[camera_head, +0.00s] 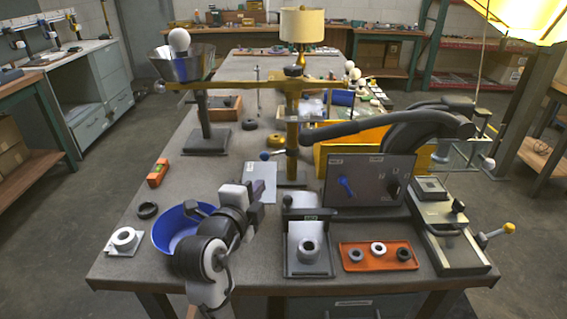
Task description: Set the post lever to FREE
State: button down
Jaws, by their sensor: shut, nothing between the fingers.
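A brass-coloured post (292,130) stands near the middle of the bench and carries a horizontal brass beam (235,84). A short lever with a blue ball knob (265,156) sticks out from the lower post towards the left. I cannot read any FREE marking by it. My gripper (268,190) is in front of the post, below the lever knob and apart from it, over a pale grey plate (263,168). Its fingers are small here and partly hidden by my wrist; it is shut and holds nothing.
A blue bowl (175,228) stands left of my arm. A dark panel (368,182) with a blue handle (346,188) stands to the right. An orange tray (380,256) holds rings near the front edge. A metal shade with a bulb (180,62) is at the beam's left end.

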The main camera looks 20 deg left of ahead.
jog(key=p, duration=0.3)
send_near(273, 155)
jog(key=w+d, duration=0.2)
jog(key=d, duration=0.1)
jog(key=shift+w+a+f+p, duration=0.15)
jog(key=shift+w+a+p, duration=0.2)
jog(key=shift+w+a, duration=0.3)
jog(key=shift+w+a+f+p, duration=0.2)
jog(key=shift+w+a+p, duration=0.15)
jog(key=shift+w+a, duration=0.3)
jog(key=shift+a+f, duration=0.1)
jog(key=shift+a, duration=0.1)
